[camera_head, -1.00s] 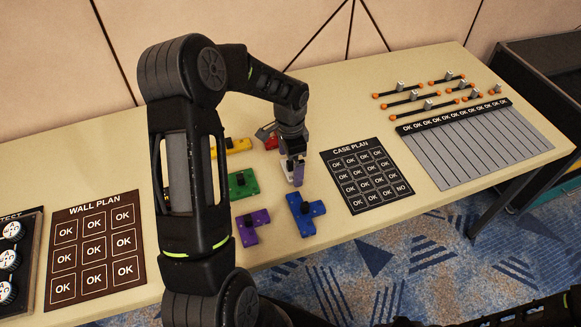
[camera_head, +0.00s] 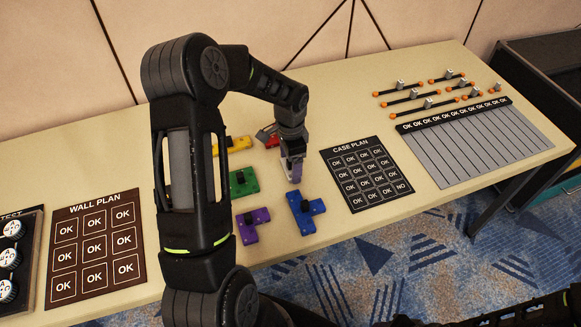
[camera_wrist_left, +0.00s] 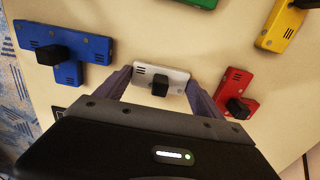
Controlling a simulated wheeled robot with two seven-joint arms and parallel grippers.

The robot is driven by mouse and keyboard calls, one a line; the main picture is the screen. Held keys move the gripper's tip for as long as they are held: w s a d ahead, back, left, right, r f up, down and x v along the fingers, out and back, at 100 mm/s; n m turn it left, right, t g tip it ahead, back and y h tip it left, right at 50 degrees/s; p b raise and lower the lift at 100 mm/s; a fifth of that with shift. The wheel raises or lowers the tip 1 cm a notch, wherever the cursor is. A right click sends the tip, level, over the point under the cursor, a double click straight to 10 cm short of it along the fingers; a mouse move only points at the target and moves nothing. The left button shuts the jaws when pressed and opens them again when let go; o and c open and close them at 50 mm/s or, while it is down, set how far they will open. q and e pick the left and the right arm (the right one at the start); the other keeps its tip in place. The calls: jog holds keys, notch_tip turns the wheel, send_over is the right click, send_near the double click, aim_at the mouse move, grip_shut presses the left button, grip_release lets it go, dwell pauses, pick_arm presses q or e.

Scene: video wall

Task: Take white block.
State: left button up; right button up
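The white block (camera_wrist_left: 178,76), with a black knob on it, lies on the table between my left gripper's spread fingers in the left wrist view. My left gripper (camera_wrist_left: 160,84) is open, with one fingertip at each end of the block; I cannot tell whether they touch it. In the head view my left gripper (camera_head: 293,172) points down at the table, and the white block is mostly hidden behind it. My right gripper is not in view.
Around it lie a blue block (camera_head: 306,222), purple block (camera_head: 245,232), green block (camera_head: 250,184), yellow block (camera_head: 240,144) and red block (camera_wrist_left: 239,84). The case plan board (camera_head: 366,174) is to the right, the wall plan board (camera_head: 94,250) to the left.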

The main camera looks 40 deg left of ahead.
pick_arm(q)
jog(key=c, duration=1.1)
jog(key=shift+r, duration=0.1)
notch_tip(320, 180, up, 10)
jog(key=shift+f+b, duration=0.1)
jog(key=shift+b, duration=0.4)
